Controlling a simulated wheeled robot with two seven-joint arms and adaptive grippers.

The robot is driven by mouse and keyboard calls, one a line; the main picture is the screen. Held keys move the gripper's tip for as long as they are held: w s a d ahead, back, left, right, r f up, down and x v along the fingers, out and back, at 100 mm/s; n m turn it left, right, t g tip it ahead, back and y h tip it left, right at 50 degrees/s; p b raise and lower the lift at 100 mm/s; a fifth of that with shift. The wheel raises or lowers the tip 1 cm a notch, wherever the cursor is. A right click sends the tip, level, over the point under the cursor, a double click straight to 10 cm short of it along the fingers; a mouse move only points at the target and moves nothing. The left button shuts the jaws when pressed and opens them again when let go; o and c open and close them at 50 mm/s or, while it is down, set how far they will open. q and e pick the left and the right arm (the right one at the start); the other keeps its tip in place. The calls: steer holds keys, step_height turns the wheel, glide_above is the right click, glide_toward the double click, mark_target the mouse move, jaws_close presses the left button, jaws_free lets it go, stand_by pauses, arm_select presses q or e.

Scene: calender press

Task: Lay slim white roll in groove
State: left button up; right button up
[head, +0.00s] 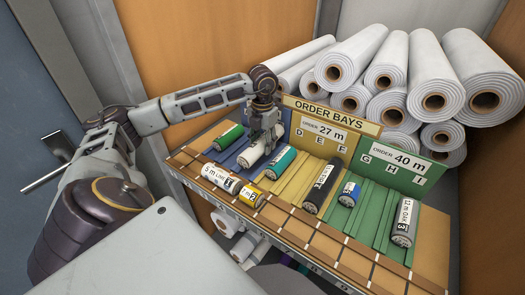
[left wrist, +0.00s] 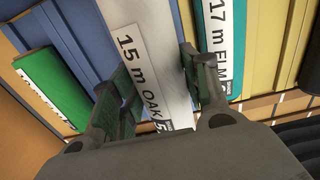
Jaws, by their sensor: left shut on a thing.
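A slim white roll (head: 253,153) lies over the blue bay, between a green roll (head: 229,136) and a teal roll (head: 281,161). My left gripper (head: 265,138) is above it, shut on it with fingers pointing down. In the left wrist view, the white roll (left wrist: 152,55) carries a label reading "15 m OAK" and sits between the two fingers of my left gripper (left wrist: 160,88). Whether its underside touches the groove is hidden. The teal roll, labelled "17 m ELM", lies close on the right (left wrist: 219,45). My right gripper is not in view.
A black roll (head: 322,186) lies in the yellow bay; a blue-ended roll (head: 349,193) and grey roll (head: 403,222) in the green bay. Large white rolls (head: 408,75) are stacked behind.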

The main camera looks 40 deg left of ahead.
mark_target(262, 139)
arm_select(q)
steer(key=shift+f, duration=1.9)
steer(key=shift+f, duration=0.1)
steer(key=o, duration=1.1)
steer(key=shift+r, duration=6.15)
